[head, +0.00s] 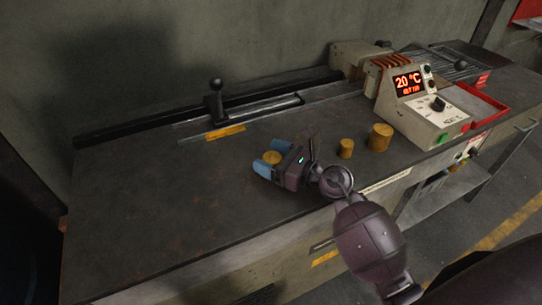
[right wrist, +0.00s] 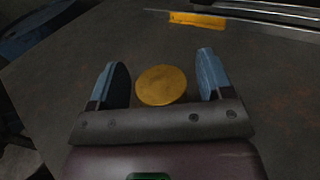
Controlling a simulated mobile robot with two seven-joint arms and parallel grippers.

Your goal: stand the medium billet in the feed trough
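A brass-coloured billet (head: 271,157), by its size likely the medium one, is on the bench between the fingers of my right gripper (head: 270,158). In the right wrist view its round top (right wrist: 162,85) shows between the blue fingers, with a gap on each side. The right gripper is open and not gripping it. A smaller billet (head: 346,148) and a larger billet (head: 380,137) stand upright to the right. The feed trough (head: 270,108) appears to be the metal channel along the back of the bench, beside a black-knobbed pusher (head: 215,98). My left gripper is not in view.
A heater control box (head: 415,98) with a red "20 °C" display stands right of the billets. A red tray (head: 480,108) lies beyond it. A yellow marking (head: 226,132) lies in front of the trough. The bench top (head: 150,190) is clear at left.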

